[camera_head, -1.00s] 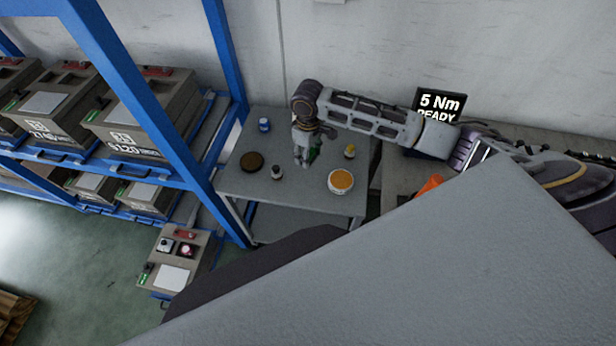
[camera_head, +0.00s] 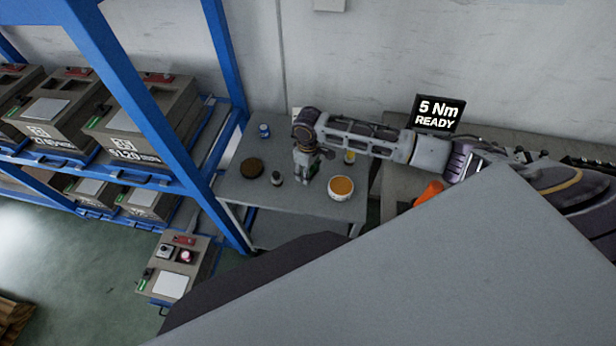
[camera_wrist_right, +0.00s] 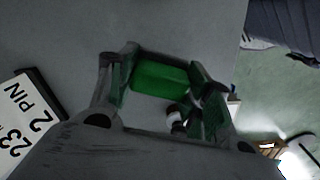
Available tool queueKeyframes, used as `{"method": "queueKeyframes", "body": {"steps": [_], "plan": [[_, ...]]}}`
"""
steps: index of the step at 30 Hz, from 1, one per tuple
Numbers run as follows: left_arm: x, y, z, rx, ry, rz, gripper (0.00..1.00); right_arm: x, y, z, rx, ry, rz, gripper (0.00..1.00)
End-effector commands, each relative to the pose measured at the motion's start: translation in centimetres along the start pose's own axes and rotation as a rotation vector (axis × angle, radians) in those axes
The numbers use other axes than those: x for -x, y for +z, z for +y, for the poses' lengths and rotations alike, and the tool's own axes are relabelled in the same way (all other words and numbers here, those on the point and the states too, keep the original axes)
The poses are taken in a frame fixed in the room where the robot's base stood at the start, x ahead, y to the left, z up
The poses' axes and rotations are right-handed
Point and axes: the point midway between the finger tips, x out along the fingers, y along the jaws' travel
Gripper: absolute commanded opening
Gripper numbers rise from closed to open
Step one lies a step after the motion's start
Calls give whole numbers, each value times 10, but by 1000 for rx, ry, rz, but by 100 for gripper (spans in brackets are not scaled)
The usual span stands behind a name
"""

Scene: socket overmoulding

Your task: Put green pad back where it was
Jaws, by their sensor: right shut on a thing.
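The green pad (camera_wrist_right: 160,74) is a bright green block between the fingers of my right gripper (camera_wrist_right: 160,85) in the right wrist view. The fingers are shut on it. I cannot tell whether the pad touches the table. My left gripper is not in view.
On the table stand a blue-labelled jar (camera_head: 264,130), a dark round lid (camera_head: 251,168), a small dark bottle (camera_head: 276,178), a yellow-topped bottle (camera_head: 350,158) and a white tub of orange stuff (camera_head: 341,188). A blue rack (camera_head: 150,110) stands left. A sign (camera_head: 437,113) stands right.

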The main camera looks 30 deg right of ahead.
Motion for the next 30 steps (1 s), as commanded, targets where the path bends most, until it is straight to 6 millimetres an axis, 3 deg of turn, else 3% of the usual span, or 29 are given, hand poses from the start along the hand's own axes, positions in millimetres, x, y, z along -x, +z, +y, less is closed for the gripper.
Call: {"method": "queueKeyframes", "body": {"steps": [5,15,29,30], "plan": [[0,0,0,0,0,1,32,-5,0,0,0,0,-1,27],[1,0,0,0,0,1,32,-35,0,-1,1,0,-1,27],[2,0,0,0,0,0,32,-40,0,0,1,0,0,27],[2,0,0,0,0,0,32,-40,0,0,1,1,0,52]]}}
